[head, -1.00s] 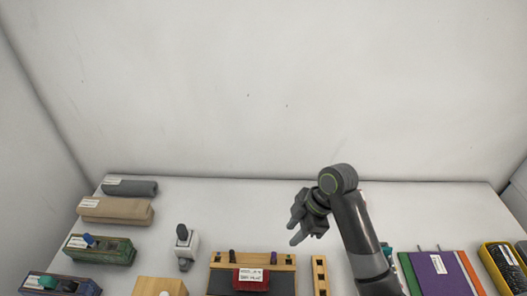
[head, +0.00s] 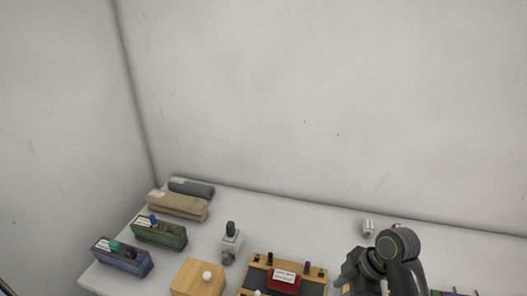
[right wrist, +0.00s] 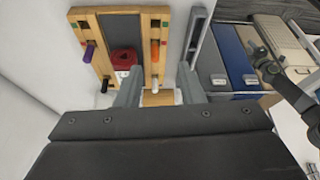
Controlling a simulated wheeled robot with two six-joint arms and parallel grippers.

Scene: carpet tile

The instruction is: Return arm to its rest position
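My right arm comes up from the bottom right of the head view, with its right gripper (head: 346,284) low in the picture beside the wooden-framed board. In the right wrist view the gripper's two grey fingers (right wrist: 158,82) stand apart with a gap between them. Nothing is held between them. The wooden-framed board (right wrist: 103,50), with a dark panel, a red labelled block (right wrist: 124,60) and coloured pegs, lies beyond the fingers.
Bare tabletop lies behind the board.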

